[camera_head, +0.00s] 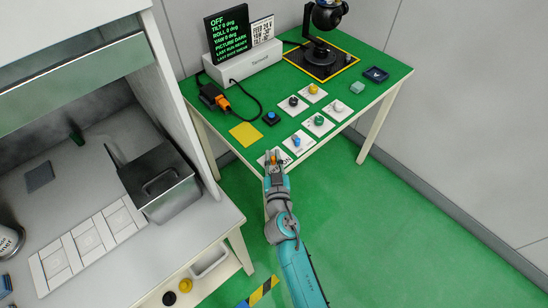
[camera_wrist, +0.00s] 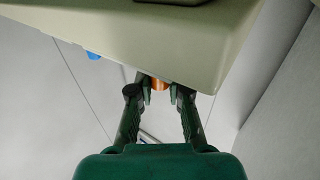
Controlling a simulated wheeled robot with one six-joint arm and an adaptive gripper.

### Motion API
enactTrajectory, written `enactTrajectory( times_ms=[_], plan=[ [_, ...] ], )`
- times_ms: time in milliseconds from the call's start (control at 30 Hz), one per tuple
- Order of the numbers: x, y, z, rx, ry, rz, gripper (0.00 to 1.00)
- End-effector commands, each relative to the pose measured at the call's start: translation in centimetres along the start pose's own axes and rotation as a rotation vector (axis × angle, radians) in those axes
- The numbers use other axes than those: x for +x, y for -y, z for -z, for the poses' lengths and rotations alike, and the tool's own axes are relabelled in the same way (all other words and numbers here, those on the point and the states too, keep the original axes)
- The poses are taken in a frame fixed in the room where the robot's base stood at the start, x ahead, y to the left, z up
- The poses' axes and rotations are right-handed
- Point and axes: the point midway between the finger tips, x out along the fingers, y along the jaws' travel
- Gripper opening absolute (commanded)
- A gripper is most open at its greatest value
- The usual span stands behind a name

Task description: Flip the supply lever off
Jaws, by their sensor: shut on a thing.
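An orange lever (camera_head: 272,161) sits on a white plate (camera_head: 284,157) at the near corner of the green-topped table. My gripper (camera_head: 273,166) reaches it from the front, with its fingers around the lever. In the wrist view my gripper (camera_wrist: 158,91) is shut on the orange piece (camera_wrist: 157,83), just below the pale panel edge (camera_wrist: 130,42). The fingers partly hide the lever, and its exact tilt cannot be told. A dark display (camera_head: 228,35) at the back reads OFF, with tilt, roll and yaw at 0 deg and picture dark.
Close beside are a blue control (camera_head: 296,141), also in the wrist view (camera_wrist: 93,56), and green (camera_head: 319,120), white (camera_head: 339,108), dark (camera_head: 293,101) and yellow (camera_head: 313,89) knobs. A gimbal camera (camera_head: 325,15) stands behind. A white bench (camera_head: 160,250) lies left; green floor is clear right.

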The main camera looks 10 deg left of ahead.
Motion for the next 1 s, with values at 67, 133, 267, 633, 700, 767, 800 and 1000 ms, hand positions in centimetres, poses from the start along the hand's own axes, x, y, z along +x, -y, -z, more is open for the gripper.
enactTrajectory(
  times_ms=[67,133,267,633,700,767,800,1000],
  plan=[
    [-0.06,0.15,-0.25,-0.002,0.002,-0.021,0.0],
    [-0.08,0.27,-0.22,-0.002,0.0,-0.043,0.0],
    [-0.14,0.39,-0.26,0.0,0.0,-0.09,0.0],
    [-0.21,0.39,-0.14,0.001,-0.005,-0.116,0.0],
    [-0.21,0.39,-0.13,0.001,-0.005,-0.115,0.0],
    [-0.21,0.39,-0.12,0.002,-0.005,-0.115,0.32],
    [-0.2,0.39,-0.1,0.002,-0.006,-0.115,0.42],
    [-0.17,0.36,0.0,0.002,-0.007,-0.116,0.43]
  ],
)
